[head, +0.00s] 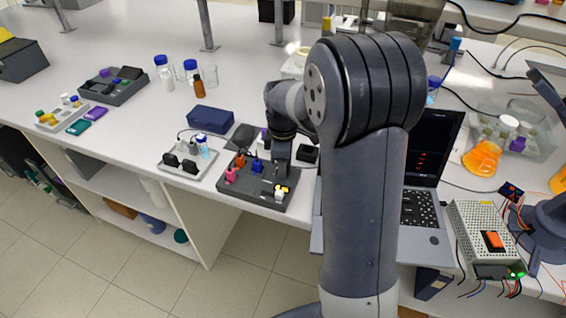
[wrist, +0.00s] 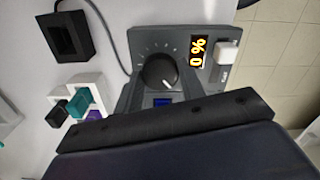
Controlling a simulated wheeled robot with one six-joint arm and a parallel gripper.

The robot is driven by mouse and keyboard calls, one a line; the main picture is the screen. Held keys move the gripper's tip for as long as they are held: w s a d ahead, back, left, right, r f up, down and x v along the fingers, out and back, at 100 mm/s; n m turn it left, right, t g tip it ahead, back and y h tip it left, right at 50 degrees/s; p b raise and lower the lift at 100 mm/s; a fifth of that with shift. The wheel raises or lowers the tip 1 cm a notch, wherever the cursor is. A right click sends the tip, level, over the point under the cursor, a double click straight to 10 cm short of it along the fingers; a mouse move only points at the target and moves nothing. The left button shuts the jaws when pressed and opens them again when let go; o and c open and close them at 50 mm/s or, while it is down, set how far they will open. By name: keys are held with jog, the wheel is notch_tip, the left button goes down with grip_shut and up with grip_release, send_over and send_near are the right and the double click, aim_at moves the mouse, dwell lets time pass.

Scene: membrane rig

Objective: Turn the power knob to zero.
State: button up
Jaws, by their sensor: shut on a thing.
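The dark control unit (head: 255,197) stands near the table's front edge. In the wrist view its round black power knob (wrist: 160,70) has a pale pointer mark and scale ticks around it. The lit display (wrist: 197,52) beside it reads 0 %. A white switch (wrist: 228,52) sits beyond the display. My gripper (head: 279,182) reaches down onto the unit and is shut on the power knob. In the head view my gripper hides the knob. In the wrist view my gripper's dark body fills the lower part.
Pink (head: 231,175), orange and blue parts stand on the unit's left side. A grey tray with black blocks (head: 180,163) is to the left, with a navy case (head: 210,119) behind. A laptop (head: 424,205) and a power supply (head: 487,240) are at right.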

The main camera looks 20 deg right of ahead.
jog(key=shift+n, duration=0.6)
jog(key=o, duration=1)
notch_tip(320, 180, up, 11)
jog(key=shift+f, duration=0.1)
dwell(0.3)
